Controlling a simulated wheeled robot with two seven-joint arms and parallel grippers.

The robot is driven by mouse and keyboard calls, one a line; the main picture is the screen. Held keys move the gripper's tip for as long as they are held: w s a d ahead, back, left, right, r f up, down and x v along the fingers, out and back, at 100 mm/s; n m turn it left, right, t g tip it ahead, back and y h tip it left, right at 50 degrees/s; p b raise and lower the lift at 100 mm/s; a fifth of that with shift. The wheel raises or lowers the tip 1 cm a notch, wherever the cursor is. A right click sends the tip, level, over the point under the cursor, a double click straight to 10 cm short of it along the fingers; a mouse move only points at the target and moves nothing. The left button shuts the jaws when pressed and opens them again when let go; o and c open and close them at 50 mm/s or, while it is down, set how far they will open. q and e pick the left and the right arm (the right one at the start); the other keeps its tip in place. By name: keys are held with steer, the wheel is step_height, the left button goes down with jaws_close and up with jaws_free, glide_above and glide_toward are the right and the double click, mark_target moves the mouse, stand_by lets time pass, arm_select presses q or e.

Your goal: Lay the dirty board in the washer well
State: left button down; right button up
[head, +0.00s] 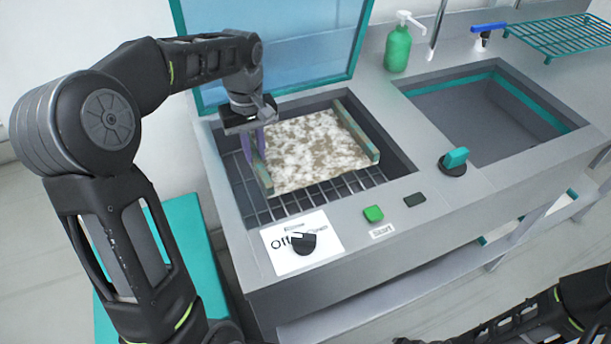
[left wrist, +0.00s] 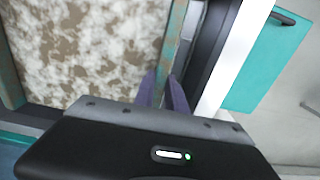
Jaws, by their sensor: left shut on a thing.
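The dirty board (head: 316,150) is a flat panel mottled white and brown, with greenish worn strips along two opposite edges. It is in the washer well (head: 254,208), over the dark wire rack; I cannot tell whether it rests fully on the rack. My left gripper (head: 254,150) points down at the board's left edge strip, shut on it. In the left wrist view the purple fingers (left wrist: 164,92) sit at that strip beside the board (left wrist: 85,45). My right arm shows at the lower right, but its gripper is out of view.
The washer's blue lid (head: 275,45) stands open behind the well. In front are a green start button (head: 373,213) and a black knob (head: 303,243).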

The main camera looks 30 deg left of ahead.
arm_select(q)
steer(key=shift+r, duration=0.15)
glide_above(261, 191)
steer(key=shift+f, duration=3.15)
steer(key=shift+f+p, duration=0.3)
steer(key=shift+f, duration=1.65)
steer(key=c, duration=1.4)
jaws_free()
steer(key=shift+o, duration=0.2)
step_height(261, 191, up, 12)
steer(key=shift+r, duration=0.1)
